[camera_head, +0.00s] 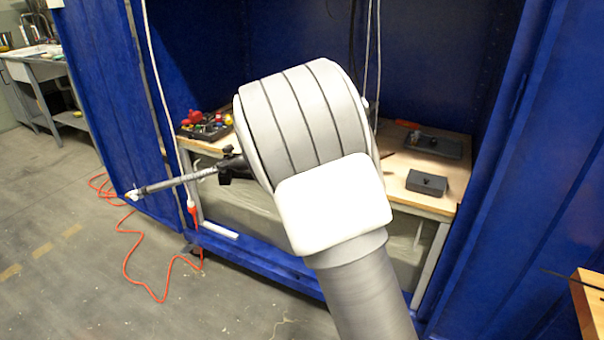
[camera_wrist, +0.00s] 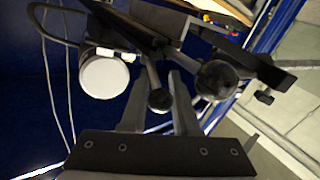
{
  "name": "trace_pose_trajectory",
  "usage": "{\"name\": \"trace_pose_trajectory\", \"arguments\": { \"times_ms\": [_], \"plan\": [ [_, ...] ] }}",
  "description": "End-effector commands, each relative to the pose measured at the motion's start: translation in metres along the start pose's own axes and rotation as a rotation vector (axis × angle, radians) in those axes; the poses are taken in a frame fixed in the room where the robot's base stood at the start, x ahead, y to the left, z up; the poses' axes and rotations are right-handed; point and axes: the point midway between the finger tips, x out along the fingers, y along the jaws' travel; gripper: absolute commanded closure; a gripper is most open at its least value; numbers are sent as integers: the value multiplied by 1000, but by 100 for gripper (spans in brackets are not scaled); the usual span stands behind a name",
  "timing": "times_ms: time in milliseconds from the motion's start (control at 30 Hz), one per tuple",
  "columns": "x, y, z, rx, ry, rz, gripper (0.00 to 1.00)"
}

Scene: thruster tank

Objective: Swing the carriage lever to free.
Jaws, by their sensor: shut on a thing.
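In the wrist view, my gripper (camera_wrist: 158,84) reaches up from the bottom with its two grey fingers on either side of a dark lever (camera_wrist: 153,74) ending in a black ball knob (camera_wrist: 160,99). The gripper is shut on this lever, which I take for the carriage lever. A larger dark ball (camera_wrist: 215,80) sits just right of the fingers. In the head view, my own arm fills the middle and hides the gripper and the lever.
A grey rod (camera_head: 185,181) with black fittings sticks out left of my arm. Behind stands a wooden-topped bench (camera_head: 400,185) with a dark box (camera_head: 427,183) and coloured parts (camera_head: 207,124). Blue walls (camera_head: 480,210) flank it. An orange cord (camera_head: 140,285) lies on open floor at left.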

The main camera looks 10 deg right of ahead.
Motion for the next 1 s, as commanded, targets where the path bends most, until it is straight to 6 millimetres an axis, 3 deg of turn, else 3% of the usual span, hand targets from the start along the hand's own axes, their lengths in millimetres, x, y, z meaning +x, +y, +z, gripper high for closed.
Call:
{"name": "trace_pose_trajectory", "arguments": {
  "times_ms": [333, 900, 933, 1000],
  "plan": [
    [-1, -4, 4, 0, 17, -126, 100],
    [-1, -5, 3, -2, 21, -155, 100],
    [-1, -5, 3, -2, 20, -155, 69],
    [-1, -5, 3, -2, 20, -155, 57]
  ]
}}
